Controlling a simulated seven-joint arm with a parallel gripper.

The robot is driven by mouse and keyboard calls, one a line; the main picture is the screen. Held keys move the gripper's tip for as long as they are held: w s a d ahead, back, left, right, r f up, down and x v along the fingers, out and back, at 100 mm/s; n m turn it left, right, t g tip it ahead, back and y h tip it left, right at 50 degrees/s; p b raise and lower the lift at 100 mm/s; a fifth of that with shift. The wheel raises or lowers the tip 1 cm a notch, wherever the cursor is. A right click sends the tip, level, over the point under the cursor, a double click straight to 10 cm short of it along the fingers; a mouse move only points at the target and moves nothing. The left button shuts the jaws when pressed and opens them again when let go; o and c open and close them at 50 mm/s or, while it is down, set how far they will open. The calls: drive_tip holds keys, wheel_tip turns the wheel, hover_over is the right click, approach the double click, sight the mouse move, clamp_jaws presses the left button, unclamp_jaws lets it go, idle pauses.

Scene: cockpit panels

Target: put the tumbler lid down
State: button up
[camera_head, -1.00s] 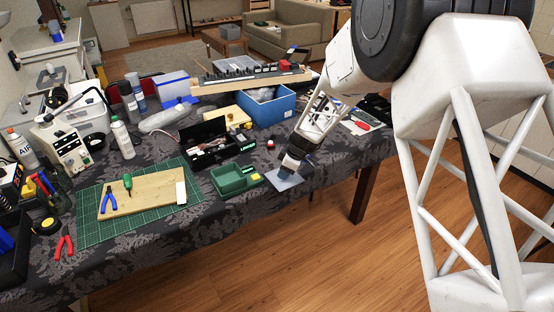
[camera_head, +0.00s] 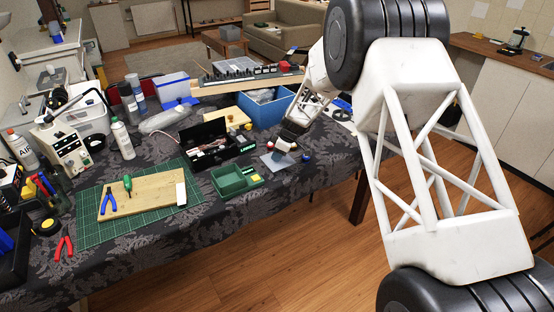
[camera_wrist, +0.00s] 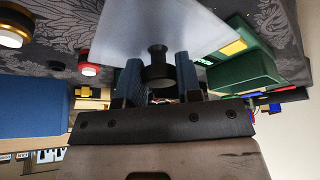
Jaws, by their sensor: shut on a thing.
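My gripper (camera_wrist: 158,78) has two blue-padded fingers, shut on a small black knob-like piece (camera_wrist: 158,68) in the wrist view. I cannot tell for sure whether this piece is the tumbler lid. The piece stands in front of a pale grey plate (camera_wrist: 160,28); whether it touches the plate is unclear. In the head view the plate (camera_head: 276,163) lies near the front edge of the table, right of the green bin. My gripper (camera_head: 288,142) is above the plate's far side there, small and partly hidden, and the held piece cannot be made out.
A red-and-white button (camera_wrist: 85,62) and another round button (camera_wrist: 12,36) are at the left in the wrist view. The green bin (camera_head: 232,185), a black open box (camera_head: 215,150) and a blue crate (camera_head: 262,112) stand nearby. Free floor lies beyond the table's front edge.

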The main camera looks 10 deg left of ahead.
drive_tip(key=shift+w+a+f, duration=0.1)
drive_tip(key=shift+w+a, duration=0.25)
drive_tip(key=shift+w, duration=0.35)
drive_tip(key=shift+f, duration=1.75)
drive_tip(key=shift+f, duration=0.15)
drive_tip(key=o, duration=0.9)
drive_tip(key=shift+o, duration=0.2)
drive_tip(key=v, duration=1.2)
